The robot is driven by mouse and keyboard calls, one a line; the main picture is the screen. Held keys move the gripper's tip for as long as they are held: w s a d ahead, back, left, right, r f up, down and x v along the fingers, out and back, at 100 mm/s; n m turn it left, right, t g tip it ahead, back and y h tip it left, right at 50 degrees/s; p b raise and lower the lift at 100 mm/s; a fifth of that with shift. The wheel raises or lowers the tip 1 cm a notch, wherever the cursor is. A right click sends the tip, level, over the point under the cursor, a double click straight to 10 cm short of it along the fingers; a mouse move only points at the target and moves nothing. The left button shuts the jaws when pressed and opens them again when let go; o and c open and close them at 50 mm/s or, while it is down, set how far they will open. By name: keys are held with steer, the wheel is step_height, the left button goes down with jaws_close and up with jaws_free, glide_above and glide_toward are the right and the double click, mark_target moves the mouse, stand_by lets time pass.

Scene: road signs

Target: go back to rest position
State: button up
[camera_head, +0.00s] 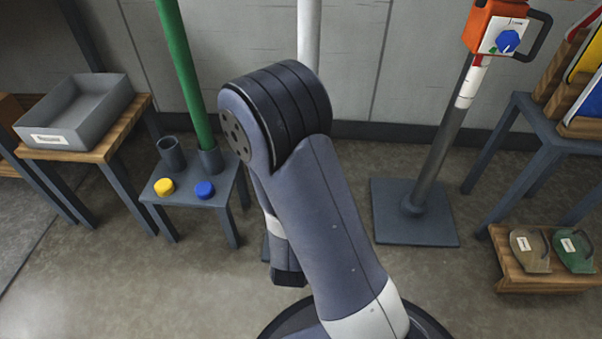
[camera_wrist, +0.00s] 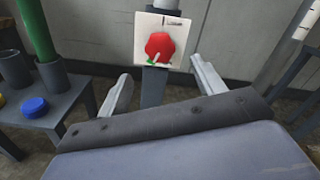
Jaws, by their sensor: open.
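My gripper (camera_wrist: 162,88) is open in the wrist view, its two pale fingers spread wide with nothing held between them. Beyond the fingertips, a white panel with a red knob (camera_wrist: 160,47) stands on a grey post (camera_wrist: 154,88). The knob appears beyond the gap between the fingers, apart from them. In the head view my arm is bent in the middle of the picture and hides what stands behind it. My fingers cannot be made out there.
A small table (camera_head: 230,190) holds a green pole (camera_head: 183,70), an empty cup (camera_head: 172,153) and yellow (camera_head: 164,187) and blue caps (camera_head: 205,190). A grey bin (camera_head: 80,112) stands left. An orange box with a blue knob (camera_head: 497,30) tops a post at right.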

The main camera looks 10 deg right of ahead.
stand_by(0.4)
steer(key=b+x, duration=0.1)
steer(key=x, duration=0.9)
steer(key=shift+w+d, duration=0.15)
steer(key=shift+w, duration=0.2)
